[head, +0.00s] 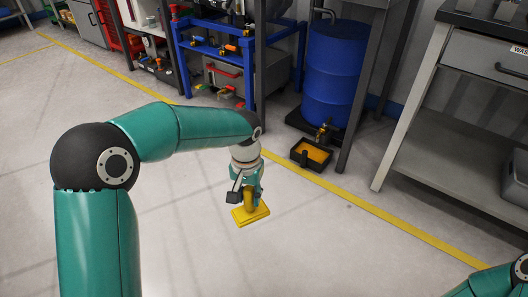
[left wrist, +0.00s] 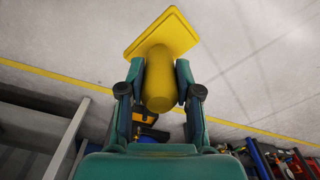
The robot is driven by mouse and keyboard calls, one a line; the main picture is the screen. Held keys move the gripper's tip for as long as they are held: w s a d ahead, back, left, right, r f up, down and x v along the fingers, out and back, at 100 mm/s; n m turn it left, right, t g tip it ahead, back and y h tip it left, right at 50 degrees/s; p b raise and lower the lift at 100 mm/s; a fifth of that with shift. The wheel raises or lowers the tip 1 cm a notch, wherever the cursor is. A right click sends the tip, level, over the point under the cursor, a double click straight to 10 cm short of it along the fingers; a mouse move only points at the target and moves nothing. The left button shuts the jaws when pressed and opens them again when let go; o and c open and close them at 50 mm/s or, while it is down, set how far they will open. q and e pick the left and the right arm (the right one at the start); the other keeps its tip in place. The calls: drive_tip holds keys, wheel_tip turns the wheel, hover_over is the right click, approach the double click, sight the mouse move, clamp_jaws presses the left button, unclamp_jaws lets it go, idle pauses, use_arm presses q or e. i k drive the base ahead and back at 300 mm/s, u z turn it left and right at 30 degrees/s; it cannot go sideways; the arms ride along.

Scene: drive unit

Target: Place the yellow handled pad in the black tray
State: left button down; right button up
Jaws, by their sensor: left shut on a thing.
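The yellow handled pad (head: 250,216) hangs from my left gripper (head: 249,194), plate side down, over the open floor. In the left wrist view, the gripper's two fingers (left wrist: 159,80) are shut on its round handle, and the flat yellow plate (left wrist: 170,33) shows beyond them. The black tray (head: 309,168) stands on the floor behind and to the right of the pad, with an orange-yellow surface inside. The pad is apart from the tray. A dark and yellow shape, perhaps the tray, is partly hidden behind the fingers in the left wrist view. My right gripper is out of view.
A blue drum (head: 334,75) with a brass tap (head: 323,132) stands behind the tray, the tap close above it. A dark rack post rises right of the tray. A grey bench (head: 455,135) is at the right. A yellow floor line (head: 385,215) runs past; floor nearby is clear.

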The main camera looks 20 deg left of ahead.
sight(311, 154)
drive_tip(key=i, duration=0.85)
drive_tip(key=u, duration=0.05)
